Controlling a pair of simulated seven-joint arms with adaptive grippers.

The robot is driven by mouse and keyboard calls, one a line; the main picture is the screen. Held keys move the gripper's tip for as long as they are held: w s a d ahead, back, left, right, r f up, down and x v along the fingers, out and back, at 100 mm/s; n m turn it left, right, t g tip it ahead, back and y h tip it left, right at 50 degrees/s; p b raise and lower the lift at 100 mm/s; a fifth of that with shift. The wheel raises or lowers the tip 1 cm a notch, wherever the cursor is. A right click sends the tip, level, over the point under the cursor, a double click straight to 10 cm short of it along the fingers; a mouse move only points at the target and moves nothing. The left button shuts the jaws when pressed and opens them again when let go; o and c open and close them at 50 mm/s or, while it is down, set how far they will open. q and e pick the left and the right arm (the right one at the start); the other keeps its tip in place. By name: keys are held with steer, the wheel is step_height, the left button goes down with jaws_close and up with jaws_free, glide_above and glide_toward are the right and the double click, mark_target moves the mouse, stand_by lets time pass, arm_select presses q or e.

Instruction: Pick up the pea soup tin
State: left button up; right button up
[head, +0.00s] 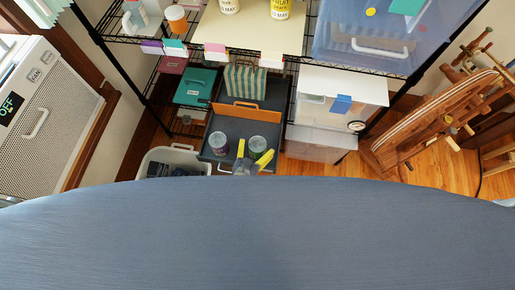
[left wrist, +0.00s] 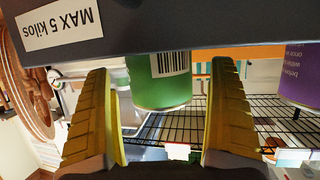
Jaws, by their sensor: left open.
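A green tin (head: 258,144) stands in an open dark grey drawer (head: 233,122); it is likely the pea soup tin, though its name cannot be read. In the left wrist view the green tin (left wrist: 160,85) shows a barcode, and its upper part in the picture is hidden by a dark panel. My left gripper (head: 254,149), with yellow fingers, is open at the near side of the drawer. In the left wrist view the tin appears between the open fingers (left wrist: 161,67), apart from both. My right gripper is not in view.
A purple-labelled tin (head: 219,142) stands left of the green one in the drawer; it also shows in the left wrist view (left wrist: 300,75). A dark panel (left wrist: 200,25) labelled "MAX 5 kilos" (left wrist: 60,28) is close to the fingers. A white bin (head: 150,160) stands left of the drawer, and wire shelving rises behind.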

arm_select(q)
steer(key=shift+x, duration=0.8)
steer(key=shift+c, duration=0.4)
steer(key=c, duration=1.5)
steer(key=shift+r, duration=0.1)
steer(key=shift+c, duration=0.4)
steer(key=shift+r, duration=0.1)
